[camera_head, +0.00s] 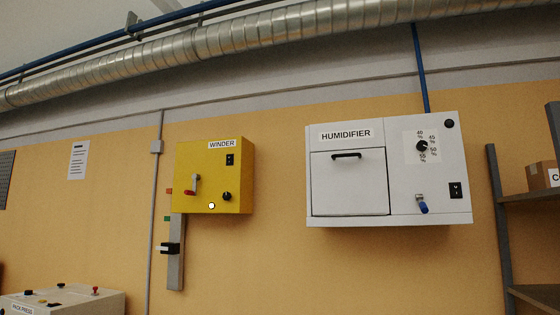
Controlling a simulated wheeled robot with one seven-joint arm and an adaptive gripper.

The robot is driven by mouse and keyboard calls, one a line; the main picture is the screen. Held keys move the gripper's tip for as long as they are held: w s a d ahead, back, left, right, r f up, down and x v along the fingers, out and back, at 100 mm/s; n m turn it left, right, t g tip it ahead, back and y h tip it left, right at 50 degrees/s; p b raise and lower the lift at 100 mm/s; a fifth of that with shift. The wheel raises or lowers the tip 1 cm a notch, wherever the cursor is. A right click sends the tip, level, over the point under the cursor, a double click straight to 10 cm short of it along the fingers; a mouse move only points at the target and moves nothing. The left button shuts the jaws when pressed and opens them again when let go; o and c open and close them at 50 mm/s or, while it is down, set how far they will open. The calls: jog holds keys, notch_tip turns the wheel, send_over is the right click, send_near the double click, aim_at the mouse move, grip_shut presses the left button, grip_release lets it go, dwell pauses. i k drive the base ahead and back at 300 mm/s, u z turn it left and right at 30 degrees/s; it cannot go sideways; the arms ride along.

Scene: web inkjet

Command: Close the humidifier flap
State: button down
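The white humidifier (390,217) is a box on the yellow wall, right of the middle of the picture. Its flap (349,190) is a white panel at the left of its front, with a black bar handle (346,155) near the top. The flap lies in or close to its opening, with a dark line along its edges. I cannot tell whether it is fully shut or slightly ajar. My gripper is not in view.
A dial (422,147), a black switch (455,190) and a blue-tipped lever (422,206) are on the humidifier's right side. A yellow winder box (208,165) hangs to the left. Shelves (530,195) stand at right; a pack press (65,300) is at lower left.

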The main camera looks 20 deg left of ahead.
aim_at(346, 183)
jog(key=u, duration=0.7)
jog(key=i, duration=0.35)
